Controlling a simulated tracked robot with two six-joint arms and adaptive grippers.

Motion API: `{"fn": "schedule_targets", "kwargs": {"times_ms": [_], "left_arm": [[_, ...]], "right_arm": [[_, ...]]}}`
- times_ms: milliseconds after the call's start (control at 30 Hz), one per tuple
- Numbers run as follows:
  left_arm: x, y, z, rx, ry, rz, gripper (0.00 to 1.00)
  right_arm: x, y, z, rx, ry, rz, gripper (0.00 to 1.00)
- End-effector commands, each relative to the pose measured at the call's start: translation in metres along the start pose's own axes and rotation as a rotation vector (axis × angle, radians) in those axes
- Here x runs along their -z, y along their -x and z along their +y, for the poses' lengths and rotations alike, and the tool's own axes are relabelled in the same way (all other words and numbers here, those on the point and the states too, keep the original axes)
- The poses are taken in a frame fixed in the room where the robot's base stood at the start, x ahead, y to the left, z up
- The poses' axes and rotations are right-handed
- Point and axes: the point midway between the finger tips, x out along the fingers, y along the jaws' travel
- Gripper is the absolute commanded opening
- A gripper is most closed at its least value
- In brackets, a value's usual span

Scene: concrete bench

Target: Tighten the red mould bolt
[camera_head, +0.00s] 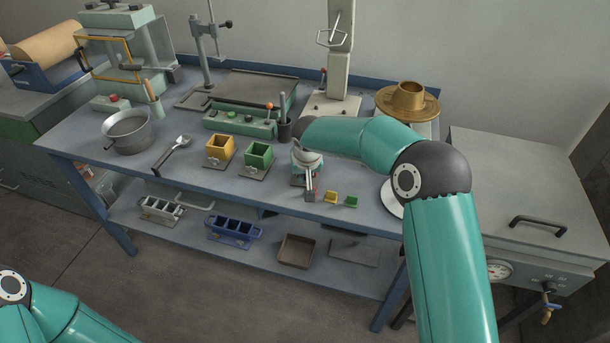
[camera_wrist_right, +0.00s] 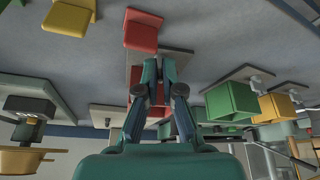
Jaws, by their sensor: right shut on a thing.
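The red mould (camera_wrist_right: 133,78) stands on its grey plate in the right wrist view, largely hidden behind my fingers. My right gripper (camera_wrist_right: 160,66) is shut at the side of this mould, over the plate; its closed fingertips cover the bolt, so the bolt's own shape is hidden. In the head view my right gripper (camera_head: 308,186) points down at the bench front, and the red mould is mostly hidden behind it. My left gripper is out of view; only my left arm shows at the lower left.
The green mould (camera_head: 258,155) and yellow mould (camera_head: 220,147) stand left of my right gripper. Small red (camera_wrist_right: 142,30), yellow (camera_head: 330,197) and green (camera_head: 351,202) blocks lie near the bench's front edge.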

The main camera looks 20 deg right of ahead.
Motion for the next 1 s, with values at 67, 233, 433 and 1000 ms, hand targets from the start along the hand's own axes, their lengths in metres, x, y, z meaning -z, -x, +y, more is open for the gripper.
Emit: {"fn": "schedule_targets", "kwargs": {"times_ms": [67, 233, 433, 1000], "left_arm": [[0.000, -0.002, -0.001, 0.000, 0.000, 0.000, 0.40], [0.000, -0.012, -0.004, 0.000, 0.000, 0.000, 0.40], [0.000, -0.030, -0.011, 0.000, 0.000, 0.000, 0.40], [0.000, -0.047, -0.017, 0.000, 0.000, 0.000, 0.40]], "right_arm": [[0.000, -0.001, -0.004, -0.001, -0.004, 0.002, 0.00], [-0.001, -0.002, -0.005, -0.017, -0.042, 0.002, 0.00], [-0.001, -0.004, -0.006, -0.059, -0.143, 0.005, 0.00], [0.003, 0.000, -0.010, -0.244, -0.590, 0.002, 0.00]]}}
